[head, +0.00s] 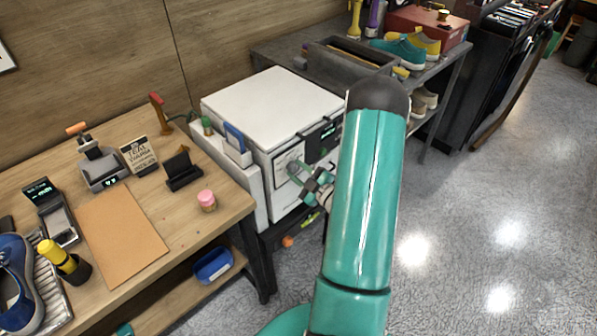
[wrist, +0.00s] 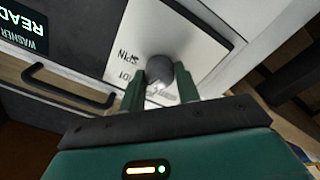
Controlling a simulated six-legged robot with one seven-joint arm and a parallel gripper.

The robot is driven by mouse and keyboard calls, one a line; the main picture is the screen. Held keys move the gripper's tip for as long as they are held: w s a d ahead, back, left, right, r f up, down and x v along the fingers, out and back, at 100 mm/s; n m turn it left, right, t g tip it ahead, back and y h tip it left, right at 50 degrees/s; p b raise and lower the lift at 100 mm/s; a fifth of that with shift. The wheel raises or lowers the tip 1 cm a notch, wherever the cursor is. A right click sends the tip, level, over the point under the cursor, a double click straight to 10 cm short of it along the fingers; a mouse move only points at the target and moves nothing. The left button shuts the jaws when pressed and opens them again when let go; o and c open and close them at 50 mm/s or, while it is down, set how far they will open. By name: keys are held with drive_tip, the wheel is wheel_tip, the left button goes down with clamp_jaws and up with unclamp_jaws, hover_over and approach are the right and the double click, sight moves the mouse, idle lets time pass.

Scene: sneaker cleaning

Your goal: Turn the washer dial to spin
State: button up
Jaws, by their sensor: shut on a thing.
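The washer (head: 266,115) is a white box with a dark display panel on its front. Its dial (wrist: 159,70) is a small dark grey knob on a white plate in the wrist view, with the word SPIN and other partly hidden lettering beside it. My gripper (wrist: 163,76) has its two green fingers on either side of the dial, closed on it. In the head view my gripper (head: 308,182) is at the washer's front, partly hidden by my arm. The READY display (wrist: 22,27) and a black handle (wrist: 68,88) also show in the wrist view.
A wooden workbench (head: 118,250) with a mat, a pink jar (head: 207,200) and a blue shoe (head: 15,285) stands left of the washer. A grey shelf with shoes (head: 405,48) stands behind it. The floor at the right is clear.

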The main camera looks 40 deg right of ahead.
drive_tip(key=m, duration=0.7)
drive_tip(key=shift+s+m+h, duration=0.1)
drive_tip(key=shift+m+h, duration=0.2)
drive_tip(key=shift+m, duration=0.1)
drive_tip(key=m, duration=0.6)
drive_tip(key=shift+m, duration=0.3)
drive_tip(key=o, duration=1)
drive_tip(key=s, duration=1.3)
drive_tip(key=shift+s+a, duration=0.1)
drive_tip(key=shift+s, duration=0.3)
